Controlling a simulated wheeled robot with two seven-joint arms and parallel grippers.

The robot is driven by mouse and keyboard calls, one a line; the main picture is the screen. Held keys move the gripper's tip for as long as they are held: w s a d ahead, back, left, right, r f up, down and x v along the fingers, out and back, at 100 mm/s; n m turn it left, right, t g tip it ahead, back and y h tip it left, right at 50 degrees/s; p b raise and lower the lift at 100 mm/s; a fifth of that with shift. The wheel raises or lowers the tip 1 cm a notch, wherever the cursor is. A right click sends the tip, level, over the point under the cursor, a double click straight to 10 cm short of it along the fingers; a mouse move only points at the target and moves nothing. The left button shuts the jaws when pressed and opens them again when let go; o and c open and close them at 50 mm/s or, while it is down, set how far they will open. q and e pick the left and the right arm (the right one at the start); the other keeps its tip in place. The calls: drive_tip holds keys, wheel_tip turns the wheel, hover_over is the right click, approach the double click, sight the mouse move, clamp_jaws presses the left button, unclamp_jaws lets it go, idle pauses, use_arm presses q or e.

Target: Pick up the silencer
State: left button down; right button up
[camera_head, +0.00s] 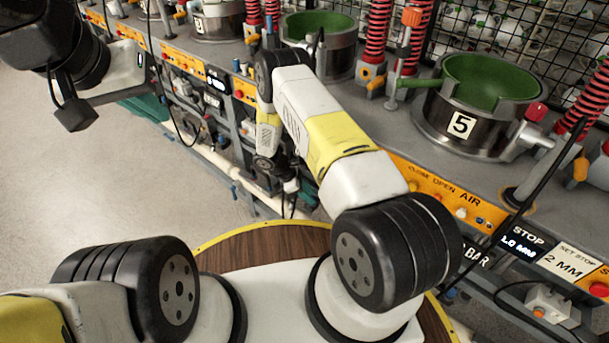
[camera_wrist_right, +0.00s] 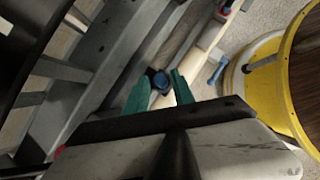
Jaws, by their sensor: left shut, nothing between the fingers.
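In the right wrist view, a small dark blue-black round piece (camera_wrist_right: 158,80) shows between and beyond my green fingertips. It may be the silencer, but I cannot tell for sure. My right gripper (camera_wrist_right: 160,88) is open, with its two green fingers apart on either side of that piece; I see no contact.
A pale pipe (camera_head: 232,172) runs low along the bench; a blue lever (camera_wrist_right: 216,72) hangs beside it. The press numbered 5 (camera_head: 462,125) stands on the bench above orange control panels (camera_head: 440,188). A round wooden top (camera_head: 265,243) is in front. Open floor (camera_head: 60,170) lies left.

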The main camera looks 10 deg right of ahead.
drive_tip(key=shift+x, duration=1.15)
clamp_jaws()
